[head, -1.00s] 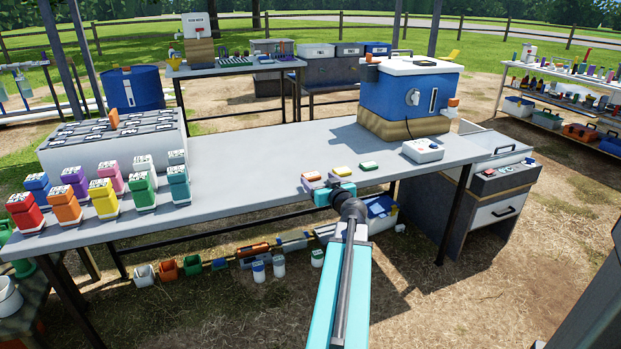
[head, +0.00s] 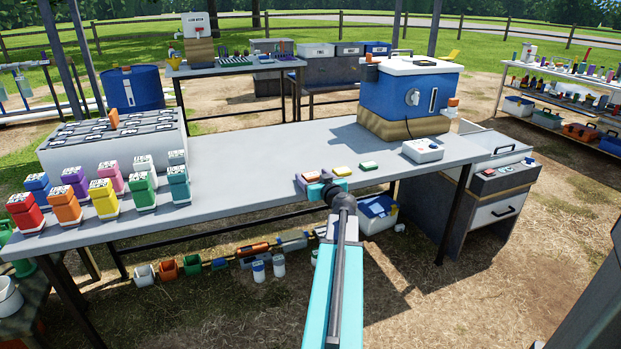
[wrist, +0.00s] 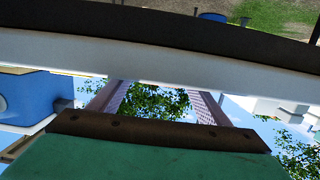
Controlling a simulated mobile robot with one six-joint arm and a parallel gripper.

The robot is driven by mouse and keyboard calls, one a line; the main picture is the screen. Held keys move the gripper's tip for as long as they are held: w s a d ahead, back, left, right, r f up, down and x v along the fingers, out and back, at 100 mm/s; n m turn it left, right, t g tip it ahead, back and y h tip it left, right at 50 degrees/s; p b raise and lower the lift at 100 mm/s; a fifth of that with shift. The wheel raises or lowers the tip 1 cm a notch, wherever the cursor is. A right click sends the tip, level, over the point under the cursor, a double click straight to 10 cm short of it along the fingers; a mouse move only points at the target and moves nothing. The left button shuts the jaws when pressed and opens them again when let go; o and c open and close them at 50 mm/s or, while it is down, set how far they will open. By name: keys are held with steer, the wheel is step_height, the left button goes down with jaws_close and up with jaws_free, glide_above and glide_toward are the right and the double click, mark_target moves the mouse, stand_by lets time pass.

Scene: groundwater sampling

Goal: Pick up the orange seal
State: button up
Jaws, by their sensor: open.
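The orange seal (head: 311,176) is a small flat block near the front edge of the grey table, left of a yellow block and a green block. My gripper (head: 312,182) is at the table's front edge, right by the orange seal on its near side; in the head view I cannot tell whether it touches. In the wrist view my gripper (wrist: 150,88) shows two spread fingers with only leaves and sky between them. The orange seal cannot be made out in the wrist view.
The yellow block (head: 342,170) and green block (head: 369,165) lie close to the right. A white box (head: 422,151) and a blue cooler (head: 405,98) stand farther right. Several coloured bottles (head: 103,198) fill the table's left end. The table's middle (head: 250,165) is clear.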

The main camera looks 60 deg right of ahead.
steer(key=c, duration=1.2)
steer(key=shift+o, duration=0.2)
steer(key=shift+r, duration=0.15)
steer(key=shift+r, duration=0.55)
steer(key=shift+s+r, duration=0.25)
steer(key=shift+r, duration=0.35)
steer(key=shift+s+r, duration=0.2)
steer(key=shift+r, duration=0.35)
steer(key=s+r, duration=0.1)
steer(key=s, duration=1.4)
steer(key=shift+d+r, duration=0.15)
